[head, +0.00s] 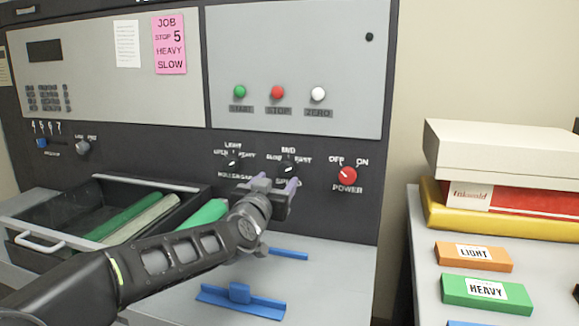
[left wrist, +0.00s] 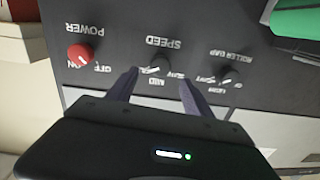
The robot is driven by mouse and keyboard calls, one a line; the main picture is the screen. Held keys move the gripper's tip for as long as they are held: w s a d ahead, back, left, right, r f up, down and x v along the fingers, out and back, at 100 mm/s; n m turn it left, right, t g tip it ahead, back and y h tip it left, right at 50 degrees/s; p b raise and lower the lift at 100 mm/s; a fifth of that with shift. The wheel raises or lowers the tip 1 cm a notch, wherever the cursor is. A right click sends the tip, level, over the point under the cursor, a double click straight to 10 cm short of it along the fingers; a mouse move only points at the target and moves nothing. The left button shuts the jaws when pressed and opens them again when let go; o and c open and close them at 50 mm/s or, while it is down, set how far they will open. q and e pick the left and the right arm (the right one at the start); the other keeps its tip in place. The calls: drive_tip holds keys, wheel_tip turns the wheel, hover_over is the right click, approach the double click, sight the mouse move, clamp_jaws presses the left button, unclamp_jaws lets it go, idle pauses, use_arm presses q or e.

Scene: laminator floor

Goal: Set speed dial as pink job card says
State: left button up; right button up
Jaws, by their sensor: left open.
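The pink job card (head: 170,43) on the upper panel reads JOB, STOP 5, HEAVY, SLOW. The speed dial (head: 288,168) is a small dark knob with SLOW, MID and FAST marks, left of the red power knob. It also shows upside down in the left wrist view (left wrist: 158,64), under the word SPEED. My left gripper (head: 278,183) is open and empty just in front of the dial. In the left wrist view its fingertips (left wrist: 159,78) lie either side of the knob; I cannot tell whether they touch it. The pointer's exact setting is unclear.
The red power knob (head: 347,176) is close on the right and the roller gap dial (head: 232,162) close on the left. An open drawer (head: 60,246) with rolls lies below left. Blue pieces (head: 240,297) lie on the lower shelf. Boxes and labelled blocks stand on the right table.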

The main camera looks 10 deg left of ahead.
sight(285, 171)
use_arm(q)
drive_tip(key=shift+s+r, duration=0.1)
drive_tip(key=shift+s, duration=0.05)
drive_tip(key=shift+w+p, duration=0.4)
drive_tip(key=shift+w, duration=3.55)
drive_tip(key=shift+d, duration=0.1)
clamp_jaws()
